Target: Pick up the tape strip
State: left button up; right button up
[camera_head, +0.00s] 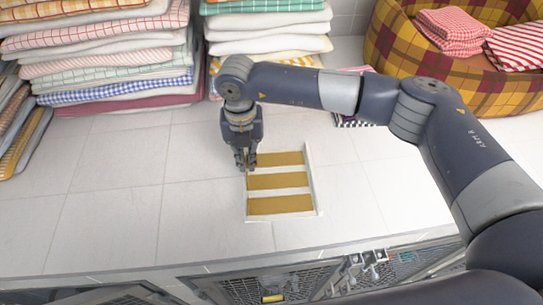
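Several yellow-brown tape strips lie side by side on a flat white holder (317,190) on the tiled counter. The far strip (280,159), the middle strip (278,181) and the near strip (281,205) all show. My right gripper (246,169) points down at the left end of the far and middle strips. Its fingertips are close to the strips; I cannot tell whether they touch or hold one. Its finger gap is too small to judge. My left gripper is out of view.
Tall stacks of folded towels (98,60) stand at the back left and back centre (268,32). A plaid pet bed (465,75) holding towels is at the back right. Metal kennel doors (285,285) lie below the front edge. The counter's left front (105,215) is clear.

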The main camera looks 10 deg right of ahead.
grip_shut()
jog(key=shift+r, duration=0.15)
jog(key=shift+r+b, duration=0.45)
jog(key=shift+b, duration=0.1)
jog(key=shift+w+r+b, duration=0.1)
jog(key=shift+r+b, duration=0.65)
jog(key=shift+r, duration=0.15)
jog(key=s+a+b, duration=0.2)
jog(key=a, duration=0.2)
jog(key=s+a+r+b, duration=0.1)
jog(key=s+a+b, duration=0.1)
jog(key=s+a, duration=0.1)
jog(key=s+a+r+b, duration=0.1)
jog(key=s+a+b, duration=0.1)
jog(key=a, duration=0.4)
jog(key=shift+s+a, duration=0.1)
jog(key=shift+s, duration=0.45)
jog(key=shift+s+a+r, duration=0.15)
jog(key=shift+a+r, duration=0.15)
notch_tip(320, 180, up, 4)
jog(key=shift+f+p, duration=0.25)
jog(key=shift+p, duration=0.35)
